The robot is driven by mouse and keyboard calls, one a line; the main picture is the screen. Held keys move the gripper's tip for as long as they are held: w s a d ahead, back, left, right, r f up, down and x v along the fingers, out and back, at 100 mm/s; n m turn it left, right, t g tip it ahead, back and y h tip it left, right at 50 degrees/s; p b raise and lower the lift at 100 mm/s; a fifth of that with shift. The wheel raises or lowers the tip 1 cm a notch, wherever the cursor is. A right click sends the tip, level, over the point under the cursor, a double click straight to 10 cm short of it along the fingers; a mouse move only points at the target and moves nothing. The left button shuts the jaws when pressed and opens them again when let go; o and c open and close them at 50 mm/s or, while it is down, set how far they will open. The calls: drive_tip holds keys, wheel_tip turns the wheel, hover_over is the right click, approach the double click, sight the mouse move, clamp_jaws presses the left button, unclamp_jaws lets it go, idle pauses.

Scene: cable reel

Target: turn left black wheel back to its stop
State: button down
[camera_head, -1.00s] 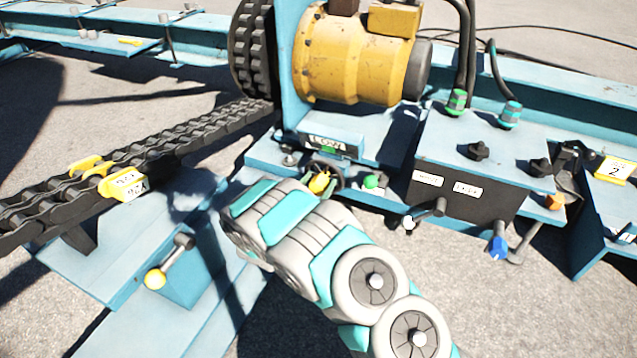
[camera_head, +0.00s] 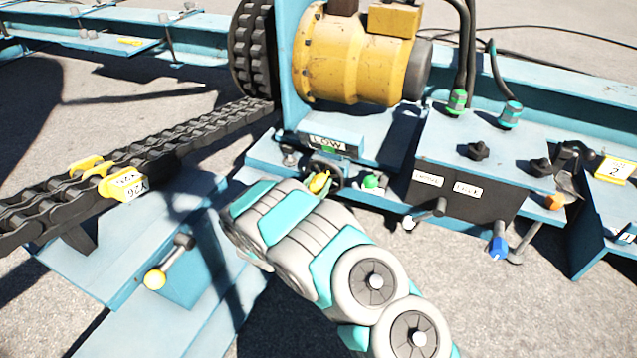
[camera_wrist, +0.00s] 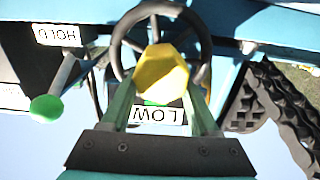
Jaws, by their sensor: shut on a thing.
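The black wheel (camera_head: 335,168) stands low on the blue frame below the motor and is partly hidden by my arm in the head view. In the wrist view the spoked wheel (camera_wrist: 199,32) fills the top middle. A plate reading LOW (camera_head: 328,143) sits just behind the wheel.
A green-tipped lever (camera_wrist: 47,107) stands beside the wheel, with a HOLD label near it. A black control box (camera_head: 460,195) with levers is to the right. A chain (camera_head: 190,135) runs to the left, and a yellow motor (camera_head: 345,60) stands above.

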sight(315, 187)
drive_tip(key=shift+a+r+n+p, duration=0.1)
drive_tip(key=shift+r+n+p, duration=0.05)
drive_tip(key=shift+n+p, duration=0.6)
drive_tip(key=shift+f+n+p, duration=0.2)
drive_tip(key=shift+n+p, duration=0.2)
drive_tip(key=shift+n, duration=0.45)
drive_tip(key=shift+c, duration=0.8)
unclamp_jaws()
drive_tip(key=shift+w+a, duration=0.1)
drive_tip(key=shift+v, duration=3.95)
